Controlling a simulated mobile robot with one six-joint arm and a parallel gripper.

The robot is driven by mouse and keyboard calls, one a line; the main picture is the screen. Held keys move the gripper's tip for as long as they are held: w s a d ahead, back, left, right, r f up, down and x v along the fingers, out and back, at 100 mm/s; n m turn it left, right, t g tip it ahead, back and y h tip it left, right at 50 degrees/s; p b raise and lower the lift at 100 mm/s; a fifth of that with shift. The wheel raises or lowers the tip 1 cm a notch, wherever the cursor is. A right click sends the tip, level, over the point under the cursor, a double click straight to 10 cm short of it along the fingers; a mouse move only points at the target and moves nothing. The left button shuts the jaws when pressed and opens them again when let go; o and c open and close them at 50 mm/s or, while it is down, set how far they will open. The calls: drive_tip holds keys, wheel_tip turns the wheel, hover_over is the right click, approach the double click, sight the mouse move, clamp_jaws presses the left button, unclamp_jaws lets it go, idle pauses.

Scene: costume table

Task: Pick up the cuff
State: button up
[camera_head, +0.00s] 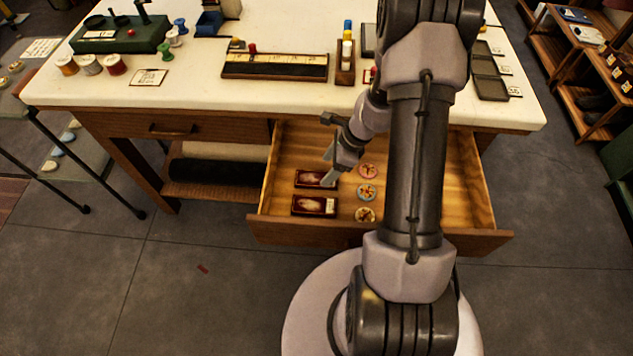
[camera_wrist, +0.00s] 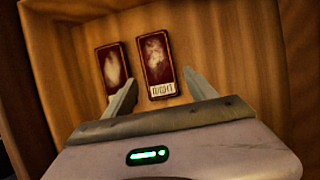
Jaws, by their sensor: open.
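Two small dark red boxes lie side by side in the open drawer (camera_head: 290,229), each with a pale item inside. The rear box holds one pale item (camera_head: 309,178). The front box holds another pale item (camera_head: 309,205) with a white label at its end. I cannot tell for sure which item is the cuff. My gripper (camera_head: 330,166) is open and empty above the drawer, close to the rear box. In the wrist view my gripper (camera_wrist: 160,84) has its fingers apart, with the labelled box's item (camera_wrist: 155,50) between them and the other item (camera_wrist: 116,68) to the left.
Three round patterned pieces (camera_head: 367,190) lie in a row right of the boxes. The white tabletop (camera_head: 200,92) overhangs the drawer's back and bears spools (camera_head: 90,65), a long tray (camera_head: 275,76) and a small wooden rack (camera_head: 345,77).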

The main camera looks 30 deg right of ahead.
sight(318, 178)
drive_tip(key=b+x, duration=0.2)
drive_tip(key=x, duration=0.3)
drive_tip(key=shift+a+b, duration=0.15)
drive_tip(key=shift+b, duration=0.25)
drive_tip(key=shift+s+r, duration=0.1)
drive_tip(key=shift+r, duration=0.15)
drive_tip(key=c, duration=1.3)
